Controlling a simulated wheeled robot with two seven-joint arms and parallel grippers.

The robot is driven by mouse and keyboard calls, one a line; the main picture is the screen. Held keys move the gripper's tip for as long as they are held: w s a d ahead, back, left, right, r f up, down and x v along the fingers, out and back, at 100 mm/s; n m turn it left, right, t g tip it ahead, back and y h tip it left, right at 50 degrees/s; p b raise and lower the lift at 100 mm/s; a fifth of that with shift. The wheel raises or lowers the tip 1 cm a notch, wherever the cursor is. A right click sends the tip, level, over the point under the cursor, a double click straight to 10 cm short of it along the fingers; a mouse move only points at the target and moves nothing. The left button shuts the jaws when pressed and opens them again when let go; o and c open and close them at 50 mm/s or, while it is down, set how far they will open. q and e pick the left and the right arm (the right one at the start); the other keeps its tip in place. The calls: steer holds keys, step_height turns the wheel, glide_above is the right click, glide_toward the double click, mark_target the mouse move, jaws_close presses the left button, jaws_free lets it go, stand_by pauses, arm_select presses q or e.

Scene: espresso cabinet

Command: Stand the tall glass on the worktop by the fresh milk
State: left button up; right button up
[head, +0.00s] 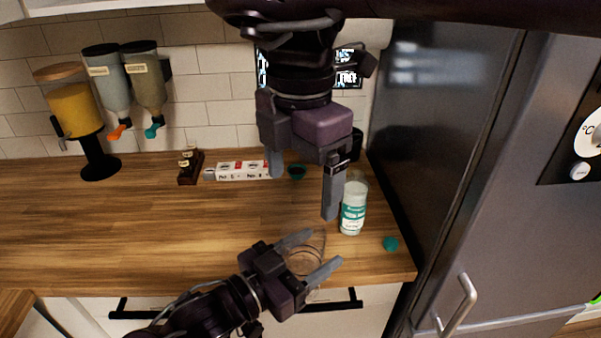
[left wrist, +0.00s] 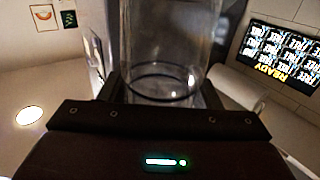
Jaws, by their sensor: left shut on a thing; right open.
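The tall glass (head: 305,262) is clear and faint in the head view, between the fingers of my left gripper (head: 315,253). In the left wrist view the glass (left wrist: 166,45) stands out clearly, with a dark ring near its lower part. My left gripper is shut on it, near the front edge of the worktop (head: 150,235). I cannot tell whether the glass touches the wood. The fresh milk (head: 352,210) is a bottle with a teal and white label, upright behind and right of the glass. My right gripper (head: 304,192) is open and empty, left of the bottle.
A teal cap (head: 390,243) lies right of the bottle. A small dark cup (head: 297,171) and a white labelled strip (head: 242,171) sit at the back. A tall fridge (head: 480,170) bounds the right. The worktop's left middle is clear.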

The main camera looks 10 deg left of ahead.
mark_target(301, 240)
arm_select(q)
steer(key=shift+w, duration=0.1)
arm_select(e)
step_height(301, 240, down, 12)
steer(key=shift+r, duration=0.1)
stand_by(0.4)
steer(key=c, duration=1.2)
arm_select(q)
steer(key=o, duration=1.2)
arm_select(e)
steer(key=shift+c, duration=0.2)
